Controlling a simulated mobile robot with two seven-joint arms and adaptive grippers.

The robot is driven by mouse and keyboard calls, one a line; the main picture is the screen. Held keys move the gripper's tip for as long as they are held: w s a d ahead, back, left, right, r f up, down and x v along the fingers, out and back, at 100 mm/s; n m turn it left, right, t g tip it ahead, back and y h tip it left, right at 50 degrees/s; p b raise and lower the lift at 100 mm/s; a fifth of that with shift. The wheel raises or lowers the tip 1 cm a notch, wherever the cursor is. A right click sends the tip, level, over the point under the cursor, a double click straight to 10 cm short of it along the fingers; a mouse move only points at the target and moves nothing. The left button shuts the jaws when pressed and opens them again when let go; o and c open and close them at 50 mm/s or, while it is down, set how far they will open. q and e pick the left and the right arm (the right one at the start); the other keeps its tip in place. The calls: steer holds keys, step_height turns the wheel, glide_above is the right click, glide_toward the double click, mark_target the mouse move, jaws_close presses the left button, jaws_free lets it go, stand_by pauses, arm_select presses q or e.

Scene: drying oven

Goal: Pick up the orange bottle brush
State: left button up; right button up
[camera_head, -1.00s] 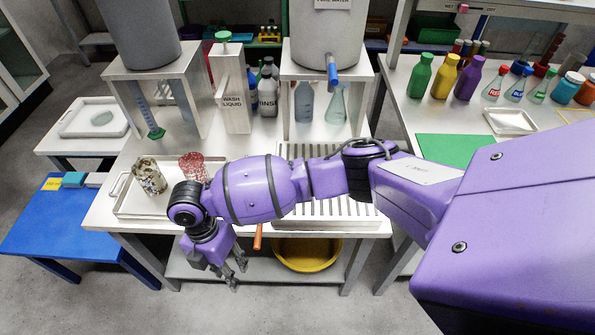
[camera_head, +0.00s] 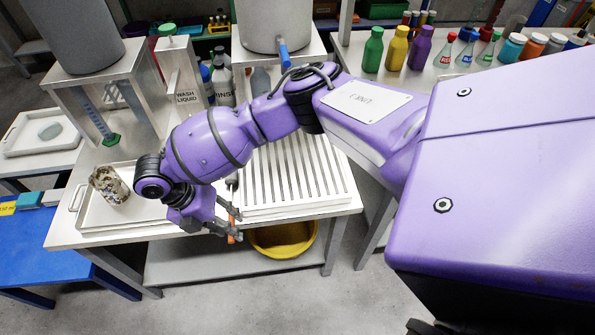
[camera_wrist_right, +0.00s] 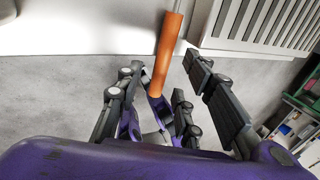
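The orange bottle brush shows mainly as its orange handle (camera_head: 233,237), at the front edge of the white table. In the right wrist view the handle (camera_wrist_right: 166,50) stands nearly upright in the picture, and its near end lies between my spread fingers. My right gripper (camera_head: 236,224) is at the table's front edge, around the handle. My left gripper is not in view.
A slatted drying rack (camera_head: 297,172) lies right of the gripper. A yellow basin (camera_head: 283,241) sits on the lower shelf. Floor in front is clear.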

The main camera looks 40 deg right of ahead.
steer(key=shift+s+f, duration=0.1)
steer(key=shift+f, duration=0.15)
steer(key=c, duration=0.8)
jaws_close()
steer(key=shift+r, duration=0.2)
